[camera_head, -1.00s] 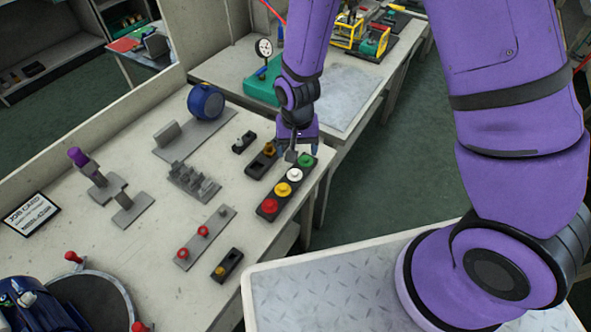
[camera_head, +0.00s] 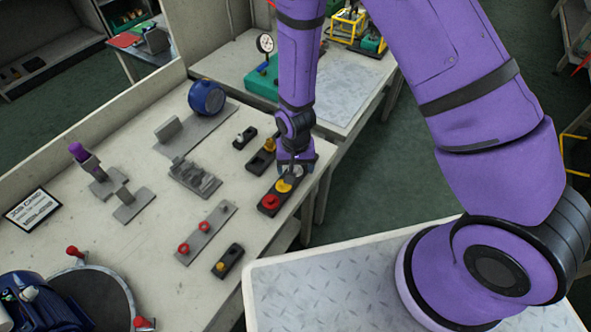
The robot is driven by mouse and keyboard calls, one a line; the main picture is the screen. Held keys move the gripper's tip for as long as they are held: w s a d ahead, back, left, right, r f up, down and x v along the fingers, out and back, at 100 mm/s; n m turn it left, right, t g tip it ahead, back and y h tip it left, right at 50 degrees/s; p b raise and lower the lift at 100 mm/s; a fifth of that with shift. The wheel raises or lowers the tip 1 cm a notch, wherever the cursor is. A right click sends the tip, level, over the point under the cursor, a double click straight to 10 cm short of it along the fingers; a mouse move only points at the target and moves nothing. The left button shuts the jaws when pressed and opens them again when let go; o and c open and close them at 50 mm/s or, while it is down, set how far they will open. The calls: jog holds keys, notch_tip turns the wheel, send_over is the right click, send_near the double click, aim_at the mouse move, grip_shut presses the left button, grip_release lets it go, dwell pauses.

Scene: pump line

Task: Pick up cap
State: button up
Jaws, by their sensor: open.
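A black strip (camera_head: 280,194) lies near the right edge of the bench with coloured caps in a row. The red cap (camera_head: 270,202) and the yellow cap (camera_head: 284,186) show. The far end of the strip, with the white and green caps, is hidden behind my gripper. My gripper (camera_head: 294,172) is open and points down over that far part, just beyond the yellow cap. I cannot tell whether its fingers are around a cap or touching one.
A grey strip with red knobs (camera_head: 207,227) and small black holders (camera_head: 229,261) lie left of the strip. A slotted grey block (camera_head: 195,178) and a blue drum (camera_head: 206,97) stand farther back.

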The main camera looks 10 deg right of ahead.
jog(key=shift+s, duration=0.1)
grip_shut()
dwell(0.4)
